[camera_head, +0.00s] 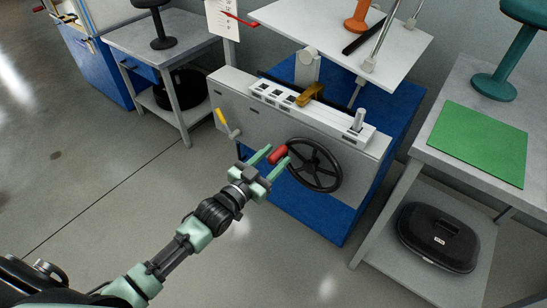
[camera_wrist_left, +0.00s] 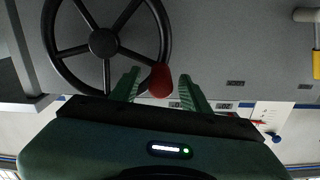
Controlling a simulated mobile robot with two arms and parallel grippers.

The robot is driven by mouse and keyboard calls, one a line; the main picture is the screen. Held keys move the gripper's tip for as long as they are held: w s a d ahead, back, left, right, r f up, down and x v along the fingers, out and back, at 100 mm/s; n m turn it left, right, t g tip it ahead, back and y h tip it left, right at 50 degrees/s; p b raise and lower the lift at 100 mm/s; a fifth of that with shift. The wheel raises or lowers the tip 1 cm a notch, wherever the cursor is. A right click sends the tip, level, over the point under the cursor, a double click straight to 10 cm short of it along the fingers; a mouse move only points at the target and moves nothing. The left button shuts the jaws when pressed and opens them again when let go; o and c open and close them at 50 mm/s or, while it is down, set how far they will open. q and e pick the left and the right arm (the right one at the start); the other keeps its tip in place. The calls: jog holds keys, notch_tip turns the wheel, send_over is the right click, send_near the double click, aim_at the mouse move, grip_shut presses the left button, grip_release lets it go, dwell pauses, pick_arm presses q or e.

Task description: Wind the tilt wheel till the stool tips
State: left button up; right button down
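The tilt wheel (camera_head: 315,165) is a black spoked handwheel on the grey front of the blue machine, with a red handle (camera_head: 279,154) at its upper left rim. It also shows in the left wrist view (camera_wrist_left: 103,43), the red handle (camera_wrist_left: 160,82) pointing towards the camera. My left gripper (camera_head: 271,160) is open, its green fingers on either side of the red handle; the left wrist view shows gaps beside it. An orange stool (camera_head: 358,20) stands on the white platform (camera_head: 330,28) above the machine; its top is cut off. My right gripper is out of view.
A small yellow-handled crank (camera_head: 222,117) is left of the wheel. A scale board with a red pointer (camera_head: 240,19) stands behind. Grey benches flank the machine, the right one with a green mat (camera_head: 478,144) and a teal stool (camera_head: 495,87). The floor in front is clear.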

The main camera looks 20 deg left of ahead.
pick_arm(q)
jog(key=shift+s, duration=0.2)
jog(key=p+v, duration=0.1)
jog(key=v, duration=0.6)
jog(key=shift+s, duration=0.2)
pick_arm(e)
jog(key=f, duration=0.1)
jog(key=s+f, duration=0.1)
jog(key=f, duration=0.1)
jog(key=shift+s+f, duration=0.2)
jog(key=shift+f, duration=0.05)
pick_arm(q)
jog(key=shift+a, duration=0.1)
